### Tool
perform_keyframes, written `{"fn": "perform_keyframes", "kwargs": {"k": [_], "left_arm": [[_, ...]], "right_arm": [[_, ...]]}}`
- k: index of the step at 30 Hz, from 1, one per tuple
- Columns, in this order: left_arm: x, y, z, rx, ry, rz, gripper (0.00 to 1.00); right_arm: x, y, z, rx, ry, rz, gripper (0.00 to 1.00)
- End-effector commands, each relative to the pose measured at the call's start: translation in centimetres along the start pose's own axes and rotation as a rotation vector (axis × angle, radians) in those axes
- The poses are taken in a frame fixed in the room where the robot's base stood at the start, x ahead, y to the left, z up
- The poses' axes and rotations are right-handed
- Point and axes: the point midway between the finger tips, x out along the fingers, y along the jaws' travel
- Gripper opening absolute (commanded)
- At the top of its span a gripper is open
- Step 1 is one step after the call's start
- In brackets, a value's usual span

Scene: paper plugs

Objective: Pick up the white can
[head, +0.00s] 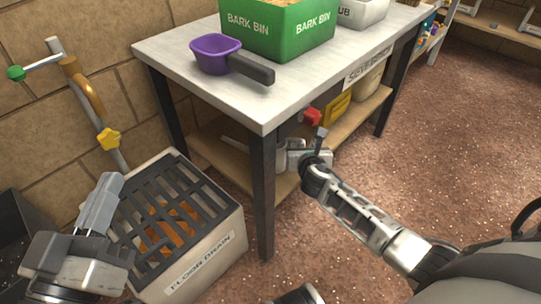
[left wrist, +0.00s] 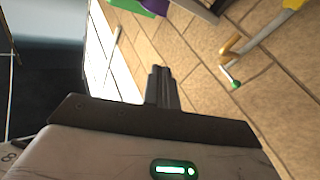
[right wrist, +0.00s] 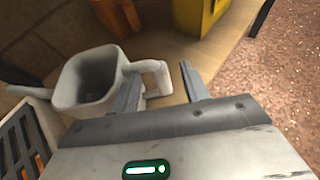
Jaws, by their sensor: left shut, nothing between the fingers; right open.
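The white can (right wrist: 68,85) stands on the wooden lower shelf in the right wrist view, with its open top, a spout to the left and a loop handle to the right. In the head view the white can (head: 282,155) is mostly hidden by the table leg and my gripper. My right gripper (right wrist: 160,80) is open. In the right wrist view the handle shows between its two fingers, not clamped. It also shows in the head view (head: 308,150). My left gripper (head: 112,182) is shut and empty above the drain box, and also shows in the left wrist view (left wrist: 160,72).
The table (head: 190,72) bears a green bark bin (head: 268,30), a purple scoop (head: 213,52) and a white tub (head: 362,13). A yellow container (right wrist: 192,15) stands behind the can. The floor drain box (head: 205,262) is left of the table leg (head: 263,200). The right floor is clear.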

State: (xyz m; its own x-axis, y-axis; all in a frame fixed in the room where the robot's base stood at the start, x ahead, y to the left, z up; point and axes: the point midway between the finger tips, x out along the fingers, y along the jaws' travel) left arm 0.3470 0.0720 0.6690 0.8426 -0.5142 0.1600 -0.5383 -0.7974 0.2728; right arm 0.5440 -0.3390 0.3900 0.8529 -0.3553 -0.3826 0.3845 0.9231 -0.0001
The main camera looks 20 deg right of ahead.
Motion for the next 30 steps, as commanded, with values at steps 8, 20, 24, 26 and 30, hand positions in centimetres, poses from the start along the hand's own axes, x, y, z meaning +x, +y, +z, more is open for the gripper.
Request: {"fn": "perform_keyframes", "kwargs": {"k": [8, 20, 24, 26, 30], "left_arm": [[0.7, 0.7, -3.5, 0.257, 0.246, 0.075, 0.00], [0.7, 0.9, -4.2, 0.281, 0.270, 0.081, 0.00], [0.7, 0.9, -4.2, 0.281, 0.270, 0.081, 0.00], [0.7, 0.9, -4.2, 0.281, 0.270, 0.081, 0.00], [0.7, 0.9, -4.2, 0.281, 0.270, 0.081, 0.00]], "right_arm": [[3.3, 0.1, -0.3, 0.001, 0.000, 0.000, 0.45], [3.5, 0.1, -0.1, 0.000, 0.000, 0.001, 0.15], [3.4, 0.2, 0.0, 0.002, -0.002, 0.001, 0.00], [3.4, 0.2, 0.0, 0.002, -0.002, 0.002, 0.00], [3.4, 0.1, 0.0, 0.002, -0.002, 0.001, 0.00]]}}
